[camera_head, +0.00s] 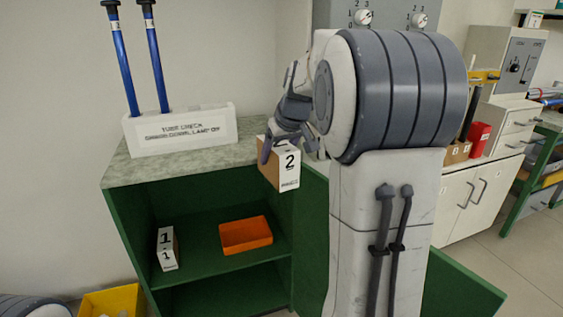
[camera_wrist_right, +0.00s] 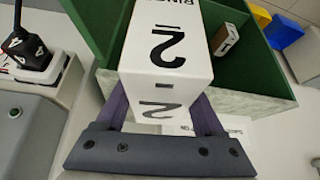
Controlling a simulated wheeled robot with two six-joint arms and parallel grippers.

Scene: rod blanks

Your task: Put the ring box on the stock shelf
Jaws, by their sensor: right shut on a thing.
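The ring box (camera_head: 286,170) is a brown carton with a white face marked 2. In the right wrist view the white box (camera_wrist_right: 167,45) shows a 2 and part of a word starting "RING". My right gripper (camera_head: 275,148) is shut on it, with purple fingers at its sides. The box is held in the air at the front right corner of the green cabinet's top. The stock shelf seems to be the open green cabinet (camera_head: 207,181); its inner shelf (camera_head: 203,268) lies lower left of the box. My left gripper is not in view.
A box marked 1 (camera_head: 167,249) stands at the left on the inner shelf, with an orange tray (camera_head: 245,235) to its right. A white holder (camera_head: 181,130) with two blue tubes stands on the cabinet top. A yellow bin (camera_head: 112,302) sits at lower left.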

